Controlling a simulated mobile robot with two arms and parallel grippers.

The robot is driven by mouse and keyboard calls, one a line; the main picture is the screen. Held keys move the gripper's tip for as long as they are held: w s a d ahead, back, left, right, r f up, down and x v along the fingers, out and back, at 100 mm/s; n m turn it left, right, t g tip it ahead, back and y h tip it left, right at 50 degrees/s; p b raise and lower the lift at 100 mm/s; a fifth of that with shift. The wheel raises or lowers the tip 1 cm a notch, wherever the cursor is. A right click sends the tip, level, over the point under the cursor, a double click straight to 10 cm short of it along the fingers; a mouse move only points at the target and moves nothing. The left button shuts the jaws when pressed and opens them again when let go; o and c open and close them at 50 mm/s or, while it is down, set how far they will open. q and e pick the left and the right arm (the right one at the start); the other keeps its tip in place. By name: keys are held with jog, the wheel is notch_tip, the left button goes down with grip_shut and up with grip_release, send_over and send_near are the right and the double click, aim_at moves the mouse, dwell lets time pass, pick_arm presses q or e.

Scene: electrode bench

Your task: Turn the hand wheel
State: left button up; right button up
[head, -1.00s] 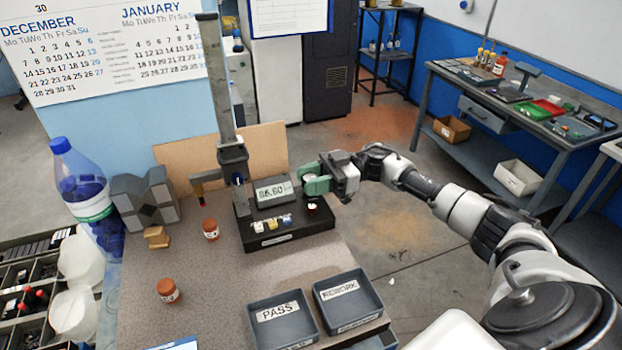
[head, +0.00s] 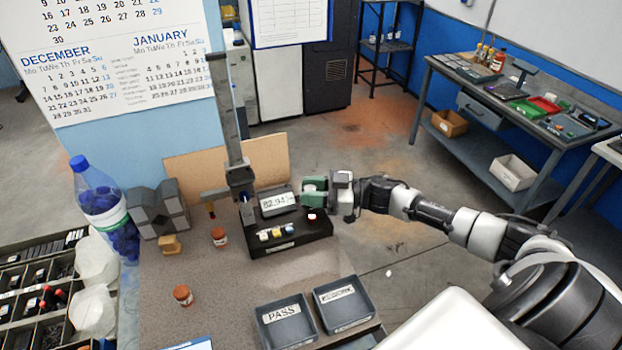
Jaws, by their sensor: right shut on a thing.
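The test stand (head: 290,243) is a black base with a tall grey column and a tilted digital display (head: 278,202) that reads about 82.9. The hand wheel (head: 315,183) is on the stand's right side, beside the display, and is mostly hidden by green fingers. My right gripper (head: 314,192) has green fingers and reaches in from the right. It is shut on the hand wheel. My left gripper is out of the picture.
The PASS tray (head: 286,327) and REWORK tray (head: 344,304) lie in front.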

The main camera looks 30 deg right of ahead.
jog(key=shift+r+m+t+h+p, duration=0.1)
jog(key=shift+m+t+h+p, duration=1.05)
jog(key=shift+t+h, duration=0.2)
jog(key=o, duration=0.9)
jog(key=shift+s+d+f+b, duration=0.25)
jog(key=shift+s+d+b, duration=0.1)
jog(key=shift+s, duration=0.05)
jog(key=shift+b+v, duration=1.45)
jog(key=shift+v, duration=3.45)
jog(key=shift+r, duration=0.15)
jog(key=shift+c, duration=0.3)
